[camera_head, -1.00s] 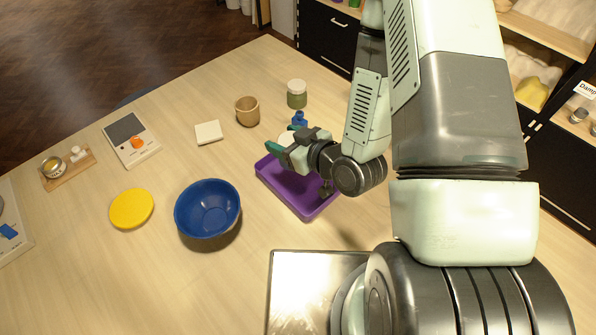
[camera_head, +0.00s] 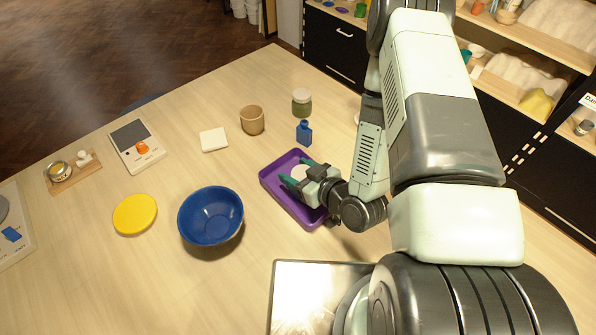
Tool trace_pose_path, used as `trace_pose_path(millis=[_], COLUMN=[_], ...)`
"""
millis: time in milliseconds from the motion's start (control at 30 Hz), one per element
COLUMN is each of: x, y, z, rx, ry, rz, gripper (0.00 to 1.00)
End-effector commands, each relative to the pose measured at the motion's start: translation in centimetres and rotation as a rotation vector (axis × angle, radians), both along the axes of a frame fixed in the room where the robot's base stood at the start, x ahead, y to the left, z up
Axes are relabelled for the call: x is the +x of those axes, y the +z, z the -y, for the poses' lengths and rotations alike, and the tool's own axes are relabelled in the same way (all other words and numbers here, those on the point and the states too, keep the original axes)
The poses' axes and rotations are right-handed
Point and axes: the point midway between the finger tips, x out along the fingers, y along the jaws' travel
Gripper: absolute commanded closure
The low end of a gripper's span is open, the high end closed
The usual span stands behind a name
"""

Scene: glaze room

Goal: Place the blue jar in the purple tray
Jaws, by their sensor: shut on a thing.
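My gripper (camera_head: 303,179) is over the purple tray (camera_head: 273,187), with its green fingertips around a thing with a round white top (camera_head: 299,172). The fingers hide its body, so I cannot see its colour. The top resembles the lid of the green jar behind. I cannot tell whether its base touches the tray floor. The tray's right part is hidden under my gripper and wrist. A small blue bottle (camera_head: 304,134) stands upright on the table just behind the tray.
The green jar with a whitish lid (camera_head: 302,103) and a brown cup (camera_head: 252,121) stand behind the tray. A blue bowl (camera_head: 210,217) is close on its left, with a yellow disc (camera_head: 135,214) beyond. A white tile (camera_head: 213,139) and a scale (camera_head: 136,146) lie farther left.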

Motion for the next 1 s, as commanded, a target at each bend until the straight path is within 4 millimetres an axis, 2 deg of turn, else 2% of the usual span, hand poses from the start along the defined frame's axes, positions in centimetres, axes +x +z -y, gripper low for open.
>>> trace_pose_path(millis=[133,167,300,667,1000], x=[0.0,0.0,0.0,-0.1,-3.7], y=[-0.3,-0.3,-0.3,0.1,2.1], z=[0.0,0.0,0.0,0.1,3.8], rx=[0.001,0.0,0.0,0.0,-0.001], ry=[0.0,0.0,0.0,0.0,-0.004], rz=[-0.001,0.0,0.0,-0.001,-0.003], gripper=[0.8,0.37,0.15,0.14,0.14])
